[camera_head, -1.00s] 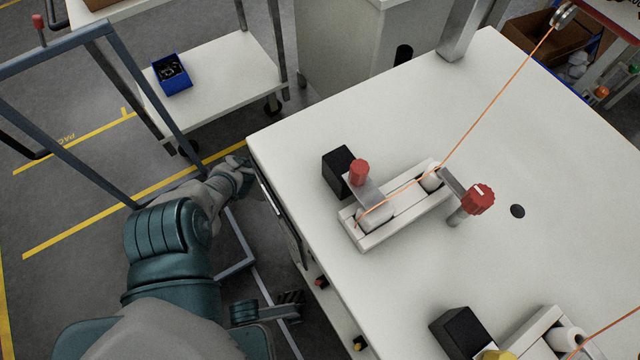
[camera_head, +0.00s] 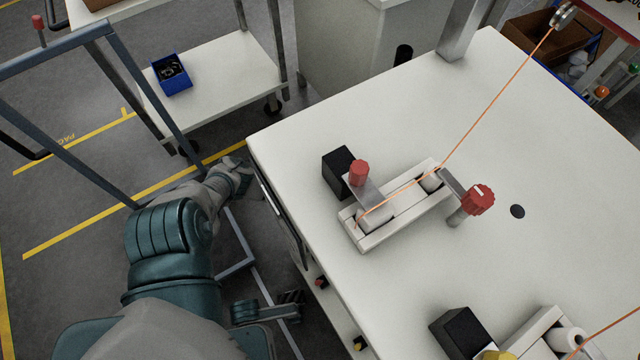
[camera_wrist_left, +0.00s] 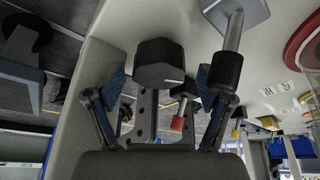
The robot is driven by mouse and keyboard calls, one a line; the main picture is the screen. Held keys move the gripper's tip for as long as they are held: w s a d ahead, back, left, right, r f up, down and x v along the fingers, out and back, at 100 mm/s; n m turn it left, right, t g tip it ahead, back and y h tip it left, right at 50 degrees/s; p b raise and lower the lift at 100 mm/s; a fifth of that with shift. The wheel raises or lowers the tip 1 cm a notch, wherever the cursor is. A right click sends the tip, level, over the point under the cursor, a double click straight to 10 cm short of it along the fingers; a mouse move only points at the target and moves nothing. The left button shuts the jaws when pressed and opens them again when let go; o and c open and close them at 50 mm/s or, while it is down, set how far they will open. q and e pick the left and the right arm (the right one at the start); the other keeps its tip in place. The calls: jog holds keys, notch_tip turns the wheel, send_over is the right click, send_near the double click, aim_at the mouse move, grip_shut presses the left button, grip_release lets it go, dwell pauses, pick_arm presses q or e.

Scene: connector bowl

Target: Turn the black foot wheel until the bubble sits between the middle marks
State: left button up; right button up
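No bubble or middle marks can be made out. My right gripper is not in view.
The white table (camera_head: 420,110) carries a roller block (camera_head: 405,215) with red knobs (camera_head: 480,200), black blocks (camera_head: 460,332) and an orange line (camera_head: 490,100). A blue metal frame (camera_head: 55,60) stands left of it. A white cart (camera_head: 220,85) holds a blue bin (camera_head: 172,75).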

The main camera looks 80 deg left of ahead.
pick_arm(q)
jog(key=shift+a+r, duration=0.1)
jog(key=shift+r, duration=0.1)
jog(key=v, duration=0.7)
jog(key=shift+r, duration=0.2)
jog(key=shift+w, duration=0.1)
